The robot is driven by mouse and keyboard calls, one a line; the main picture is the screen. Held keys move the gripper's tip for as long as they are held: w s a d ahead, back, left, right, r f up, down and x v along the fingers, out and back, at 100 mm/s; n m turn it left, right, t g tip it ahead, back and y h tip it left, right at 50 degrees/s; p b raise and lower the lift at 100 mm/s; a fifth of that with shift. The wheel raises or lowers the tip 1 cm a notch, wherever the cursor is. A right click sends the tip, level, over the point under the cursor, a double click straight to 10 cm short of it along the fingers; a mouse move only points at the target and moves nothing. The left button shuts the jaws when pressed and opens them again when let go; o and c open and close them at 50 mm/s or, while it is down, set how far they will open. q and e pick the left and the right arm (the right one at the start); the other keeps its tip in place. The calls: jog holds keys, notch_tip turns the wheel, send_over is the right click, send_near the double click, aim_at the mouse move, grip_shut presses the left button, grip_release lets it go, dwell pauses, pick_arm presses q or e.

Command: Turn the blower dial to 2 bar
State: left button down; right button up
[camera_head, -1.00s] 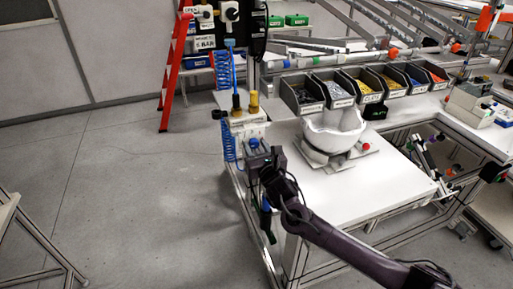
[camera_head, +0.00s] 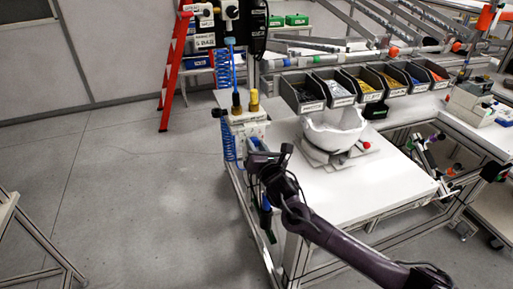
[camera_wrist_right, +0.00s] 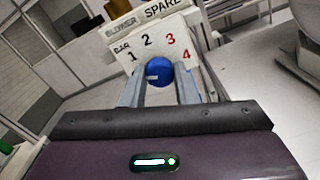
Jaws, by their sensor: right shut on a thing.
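The blower dial (camera_wrist_right: 158,71) is a round blue knob in the right wrist view, on a white panel (camera_wrist_right: 160,45) marked 1, 2, 3 and 4 under a "BLOWER" label (camera_wrist_right: 124,27). A small white mark shows on the left side of the knob, below the 1; its exact reading is hard to tell. My right gripper (camera_wrist_right: 159,88) has a finger on each side of the knob and is shut on it. In the head view my right gripper (camera_head: 255,153) is at the panel by the table's left corner and mostly hides the dial. My left gripper is not in view.
A white helmet shell (camera_head: 335,132) rests on a stand on the white table (camera_head: 370,190). Parts bins (camera_head: 302,92) line the back edge. Black and yellow fittings (camera_head: 253,103) stand above the panel, with a blue coiled hose (camera_head: 228,140) beside it.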

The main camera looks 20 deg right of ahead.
jog(key=m, duration=0.3)
jog(key=shift+f+m+b, duration=0.1)
jog(key=shift+m+b, duration=0.2)
jog(key=shift+m, duration=0.1)
jog(key=m, duration=0.3)
jog(key=shift+m, duration=0.3)
jog(key=m+b, duration=0.1)
jog(key=m, duration=0.5)
jog(key=shift+m, duration=0.3)
jog(key=o, duration=1)
